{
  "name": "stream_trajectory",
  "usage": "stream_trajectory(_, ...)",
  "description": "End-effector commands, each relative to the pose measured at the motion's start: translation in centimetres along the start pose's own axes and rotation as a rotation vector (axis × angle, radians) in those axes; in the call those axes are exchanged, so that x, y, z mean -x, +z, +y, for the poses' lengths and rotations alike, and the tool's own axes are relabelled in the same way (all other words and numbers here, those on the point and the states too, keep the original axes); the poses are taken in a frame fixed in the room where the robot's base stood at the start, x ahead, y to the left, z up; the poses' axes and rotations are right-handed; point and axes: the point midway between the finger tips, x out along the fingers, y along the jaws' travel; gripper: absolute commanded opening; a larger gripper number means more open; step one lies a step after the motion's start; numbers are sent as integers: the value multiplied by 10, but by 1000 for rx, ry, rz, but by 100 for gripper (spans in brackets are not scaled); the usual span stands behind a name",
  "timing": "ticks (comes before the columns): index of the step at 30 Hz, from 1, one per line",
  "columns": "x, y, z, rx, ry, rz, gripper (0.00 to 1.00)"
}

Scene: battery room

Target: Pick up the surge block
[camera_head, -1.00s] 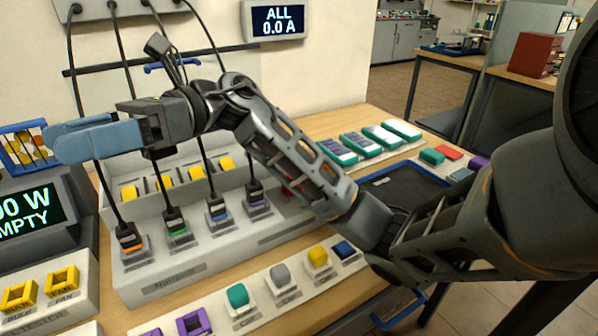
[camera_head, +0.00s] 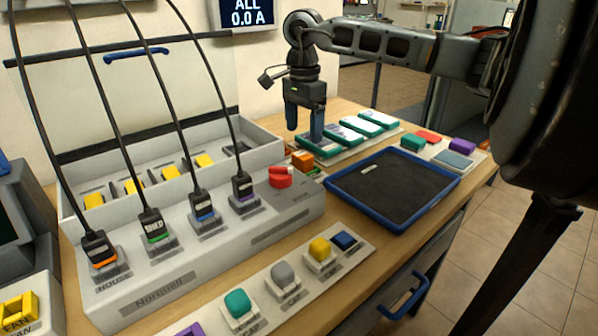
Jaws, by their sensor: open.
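No readable label picks out the surge block, so I cannot tell which piece it is. A small orange block (camera_head: 303,160) stands behind the red rotary switch (camera_head: 280,177), with a green piece partly visible beside it. On a pale strip in front are a teal block (camera_head: 237,303), a grey block (camera_head: 283,273), a yellow block (camera_head: 319,249) and a dark blue block (camera_head: 344,241). My gripper (camera_head: 304,122) points down with its blue fingers apart and empty. It is above and behind the orange block, beside the nearest of several white-and-green packs (camera_head: 318,144).
A dark blue-rimmed tray (camera_head: 430,205) lies right of the switch, holding a small pale label-like piece. Green, red, purple and grey-blue pieces sit on a board (camera_head: 480,153) beyond it. Several cables (camera_head: 165,95) hang into the white Norquell box (camera_head: 155,286) at left.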

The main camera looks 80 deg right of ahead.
Motion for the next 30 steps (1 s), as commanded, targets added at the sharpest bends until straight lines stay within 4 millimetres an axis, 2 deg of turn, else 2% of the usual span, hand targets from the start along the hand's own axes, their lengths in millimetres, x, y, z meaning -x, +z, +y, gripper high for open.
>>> stream_trajectory(11, -34, 1, -1, -2, 0, -6, 81)
stream_trajectory(21, -76, 0, -3, -1, 0, -7, 81)
stream_trajectory(30, -82, 0, -4, 0, -2, -5, 81)
